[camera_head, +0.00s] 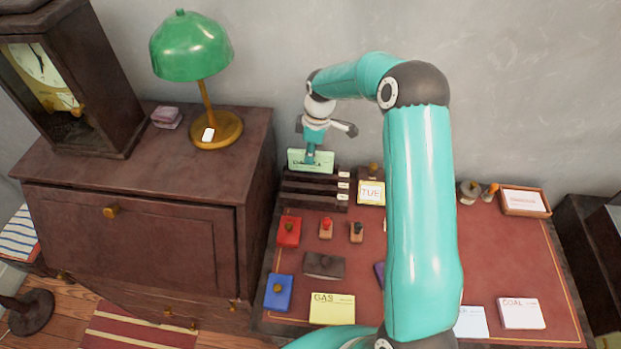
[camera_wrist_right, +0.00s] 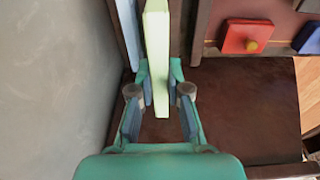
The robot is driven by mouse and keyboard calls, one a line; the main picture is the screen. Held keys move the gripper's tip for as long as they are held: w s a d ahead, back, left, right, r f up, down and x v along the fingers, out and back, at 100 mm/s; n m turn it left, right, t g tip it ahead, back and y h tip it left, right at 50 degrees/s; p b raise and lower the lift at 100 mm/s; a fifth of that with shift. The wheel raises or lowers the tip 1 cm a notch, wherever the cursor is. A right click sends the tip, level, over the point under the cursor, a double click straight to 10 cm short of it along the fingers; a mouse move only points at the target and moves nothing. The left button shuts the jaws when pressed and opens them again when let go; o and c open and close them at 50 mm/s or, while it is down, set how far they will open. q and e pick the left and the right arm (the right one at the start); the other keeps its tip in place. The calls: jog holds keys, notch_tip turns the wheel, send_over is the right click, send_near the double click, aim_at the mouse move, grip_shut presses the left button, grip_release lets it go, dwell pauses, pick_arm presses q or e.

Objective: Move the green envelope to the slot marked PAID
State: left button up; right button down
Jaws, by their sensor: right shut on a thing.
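The green envelope (camera_head: 298,161) is pale green and stands upright at the top of a dark slotted rack (camera_head: 314,197). My right gripper (camera_head: 311,154) comes down on it from above and is shut on it. In the right wrist view the envelope (camera_wrist_right: 157,45) shows edge-on between the fingers (camera_wrist_right: 158,100). I cannot tell whether its lower edge is inside the rear slot or just above it. The rack has several tiers with small white labels (camera_head: 344,174) at the right end, too small to read. My left gripper is not in view.
A dark cabinet with a green lamp (camera_head: 193,50) stands left of the rack. A TUE card (camera_head: 371,193) stands close on the right. Stamps, a red box (camera_head: 289,231), a blue box (camera_head: 278,292) and a GAS card (camera_head: 332,309) lie in front. The wall is behind.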

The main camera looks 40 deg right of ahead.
aim_at(310, 170)
jog(key=f+b, duration=0.2)
jog(key=f, duration=0.2)
jog(key=f+b, duration=0.2)
jog(key=f, duration=0.3)
jog(key=shift+w, duration=0.2)
jog(key=shift+s+r, duration=0.1)
jog(key=shift+r, duration=0.1)
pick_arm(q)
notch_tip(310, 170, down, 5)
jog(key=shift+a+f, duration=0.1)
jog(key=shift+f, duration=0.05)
pick_arm(e)
jog(key=shift+f, duration=0.1)
jog(key=c, duration=1.4)
grip_release()
jog(key=r+p, duration=0.2)
jog(key=r, duration=0.1)
jog(key=r+p, duration=0.2)
jog(key=r, duration=0.2)
jog(key=s+r+p, duration=0.1)
jog(key=r+p, duration=0.1)
jog(key=r, duration=0.2)
jog(key=shift+d+r+p, duration=0.2)
jog(key=shift+d+p, duration=0.15)
jog(key=shift+s+r, duration=0.1)
jog(key=shift+r, duration=0.25)
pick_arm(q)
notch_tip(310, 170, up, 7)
